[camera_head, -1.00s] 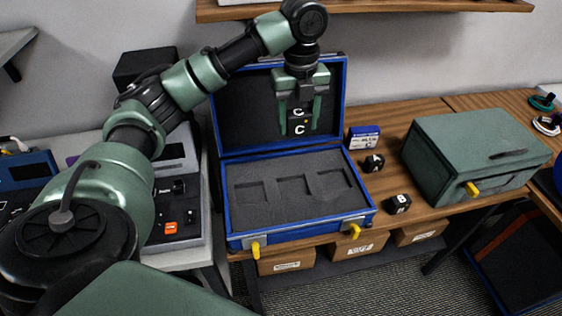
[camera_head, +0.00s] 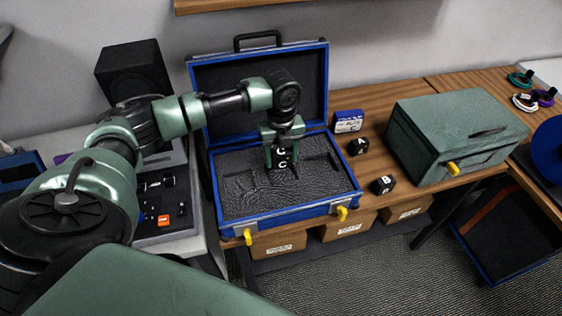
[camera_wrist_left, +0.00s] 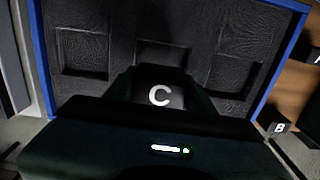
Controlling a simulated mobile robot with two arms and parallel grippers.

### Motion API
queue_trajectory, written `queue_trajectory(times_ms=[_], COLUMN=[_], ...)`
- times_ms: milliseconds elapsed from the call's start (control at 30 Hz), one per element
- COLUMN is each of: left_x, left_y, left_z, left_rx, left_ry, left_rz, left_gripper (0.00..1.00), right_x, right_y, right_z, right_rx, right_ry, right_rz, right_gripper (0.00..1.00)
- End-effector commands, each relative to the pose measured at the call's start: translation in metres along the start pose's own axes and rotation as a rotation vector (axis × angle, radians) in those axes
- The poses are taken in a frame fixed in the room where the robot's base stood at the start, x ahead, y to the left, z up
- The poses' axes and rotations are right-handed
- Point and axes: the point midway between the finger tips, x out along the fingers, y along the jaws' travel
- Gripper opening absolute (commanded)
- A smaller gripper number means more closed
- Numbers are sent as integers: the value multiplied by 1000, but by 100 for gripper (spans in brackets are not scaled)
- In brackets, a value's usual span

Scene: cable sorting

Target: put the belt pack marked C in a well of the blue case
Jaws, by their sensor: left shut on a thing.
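My left gripper (camera_head: 282,158) is shut on the black belt pack marked C (camera_head: 282,163), whose white letter shows. It holds the pack upright over the middle of the foam in the open blue case (camera_head: 225,223). In the left wrist view the pack (camera_wrist_left: 160,96) covers part of the middle well, with a well (camera_wrist_left: 84,52) to one side and another (camera_wrist_left: 234,74) to the other. Both side wells look empty. Whether the pack's lower end touches the foam I cannot tell. My right gripper is not in view.
Belt packs marked A (camera_head: 358,147) and B (camera_head: 383,185) stand on the wooden table right of the case. A small blue-and-white box (camera_head: 348,121) is behind them. A green case (camera_head: 460,130) stands further right. The blue case's raised lid (camera_head: 225,90) is behind my gripper.

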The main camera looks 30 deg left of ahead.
Motion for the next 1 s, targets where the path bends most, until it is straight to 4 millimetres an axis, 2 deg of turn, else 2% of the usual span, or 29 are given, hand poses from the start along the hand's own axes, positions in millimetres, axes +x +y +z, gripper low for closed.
queue_trajectory(times_ms=[100,200,967,1000], left_x=[18,28,41,42], left_y=[0,0,0,0], left_z=[-1,0,-1,-1], left_rx=[-1,-1,0,0], left_ry=[4,1,2,2], left_rz=[3,2,1,1], left_gripper=[7,7,7,57], right_x=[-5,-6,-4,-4], right_y=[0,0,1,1], right_z=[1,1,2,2], right_rx=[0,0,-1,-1], right_ry=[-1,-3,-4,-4], right_rz=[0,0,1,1], right_gripper=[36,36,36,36])
